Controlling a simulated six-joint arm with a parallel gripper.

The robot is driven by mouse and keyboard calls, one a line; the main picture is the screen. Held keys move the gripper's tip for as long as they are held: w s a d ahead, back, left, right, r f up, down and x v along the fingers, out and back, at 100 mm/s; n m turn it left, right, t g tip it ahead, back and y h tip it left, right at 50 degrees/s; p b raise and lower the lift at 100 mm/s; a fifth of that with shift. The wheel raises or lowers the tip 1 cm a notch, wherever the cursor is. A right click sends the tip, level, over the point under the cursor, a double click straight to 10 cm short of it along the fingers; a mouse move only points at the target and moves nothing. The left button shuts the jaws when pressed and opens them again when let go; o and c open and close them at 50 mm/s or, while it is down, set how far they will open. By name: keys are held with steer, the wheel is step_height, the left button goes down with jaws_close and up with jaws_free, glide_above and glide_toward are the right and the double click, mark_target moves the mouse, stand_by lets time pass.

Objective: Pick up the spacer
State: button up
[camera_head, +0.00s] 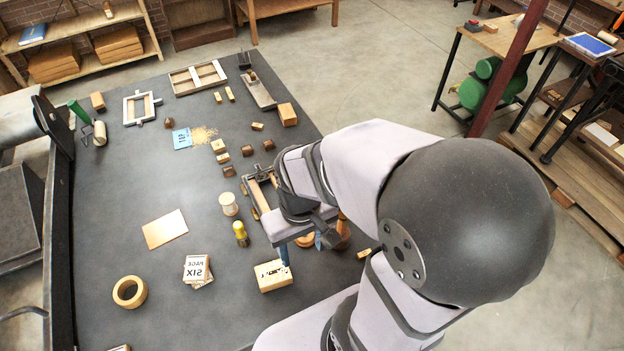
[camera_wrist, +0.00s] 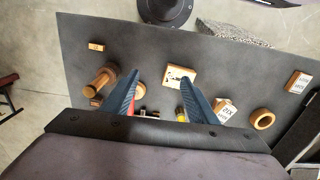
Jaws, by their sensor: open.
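My gripper (camera_head: 302,247) is over the near right part of the dark table, with its blue fingers pointing down. In the wrist view my gripper (camera_wrist: 158,92) has its fingers wide apart, with nothing held between them. I cannot tell for sure which piece is the spacer. A small wooden block (camera_head: 364,253) lies right of the gripper near the table's edge; it also shows in the wrist view (camera_wrist: 96,47), beyond the left finger. A wooden block with a dark-marked pale top (camera_head: 273,277) lies just left of the gripper; the wrist view shows it between the fingers (camera_wrist: 180,76).
A turned wooden piece (camera_wrist: 100,82) stands close to the left finger. A yellow-handled tool (camera_head: 240,233), a spool (camera_head: 229,204), printed cards (camera_head: 196,269) and a tape roll (camera_head: 129,291) lie to the left. Several small wooden blocks crowd the table's middle.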

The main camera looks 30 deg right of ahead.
step_height(320, 180, up, 5)
steer(key=w+d+t+b, duration=0.4)
steer(key=w+d+b, duration=1.1)
steer(key=w+d, duration=0.5)
steer(key=shift+s+a+f+p+x, duration=0.2)
steer(key=shift+s+p+x, duration=0.45)
steer(key=shift+x, duration=3.05)
steer(key=shift+s+a+f+p+x, duration=0.1)
steer(key=shift+s+f+p+x, duration=0.35)
steer(key=shift+x, duration=3.25)
steer(key=shift+s+a+f+p+x, duration=0.1)
steer(key=shift+s+p+x, duration=0.7)
steer(key=shift+x, duration=2.9)
steer(key=shift+s+r+t, duration=0.1)
steer(key=shift+t, duration=0.2)
steer(key=c, duration=1.1)
